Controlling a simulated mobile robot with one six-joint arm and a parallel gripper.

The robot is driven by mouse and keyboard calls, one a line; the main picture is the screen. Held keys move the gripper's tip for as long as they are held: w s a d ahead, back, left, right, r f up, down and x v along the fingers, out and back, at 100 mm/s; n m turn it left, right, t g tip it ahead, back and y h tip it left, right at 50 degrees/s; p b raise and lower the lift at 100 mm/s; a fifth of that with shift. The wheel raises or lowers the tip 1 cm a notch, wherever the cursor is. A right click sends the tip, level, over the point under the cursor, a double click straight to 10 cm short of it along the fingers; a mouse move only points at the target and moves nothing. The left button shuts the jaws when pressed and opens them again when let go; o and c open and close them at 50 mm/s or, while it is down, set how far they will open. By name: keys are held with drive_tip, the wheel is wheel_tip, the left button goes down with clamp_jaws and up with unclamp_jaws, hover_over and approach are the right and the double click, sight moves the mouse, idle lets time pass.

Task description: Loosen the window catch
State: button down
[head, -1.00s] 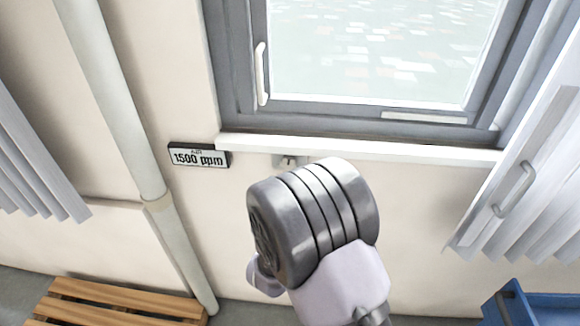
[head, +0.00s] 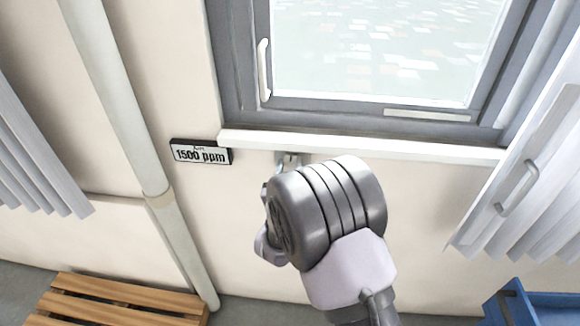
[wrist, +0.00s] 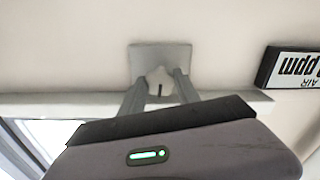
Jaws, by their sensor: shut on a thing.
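The window catch (wrist: 160,76) is a small pale piece on a square grey plate (wrist: 148,57), fixed to the wall just under the window sill. In the wrist view my gripper (wrist: 159,84) has one finger on each side of the catch and is shut on it. A narrow dark slot shows at the catch's lower middle. In the head view the plate (head: 287,157) shows just beyond my wrist, which hides most of the gripper. The window (head: 375,50) has a grey frame and a white handle (head: 263,70) on its left side; it looks closed.
The white sill (head: 360,146) runs just above the catch. A sign reading 1500 ppm (head: 200,153) is on the wall to the left, beside a vertical pipe (head: 120,100). Blinds (head: 530,180) hang at right. A wooden pallet (head: 120,300) and a blue bin (head: 530,308) stand low.

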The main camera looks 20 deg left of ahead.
drive_tip(key=shift+f+n+b, duration=0.1)
drive_tip(key=shift+n+b, duration=0.25)
drive_tip(key=shift+n, duration=0.35)
drive_tip(key=c, duration=0.9)
unclamp_jaws()
drive_tip(key=shift+s, duration=0.1)
drive_tip(key=v, duration=1.7)
drive_tip(key=shift+s+b, duration=0.15)
drive_tip(key=shift+b, duration=0.2)
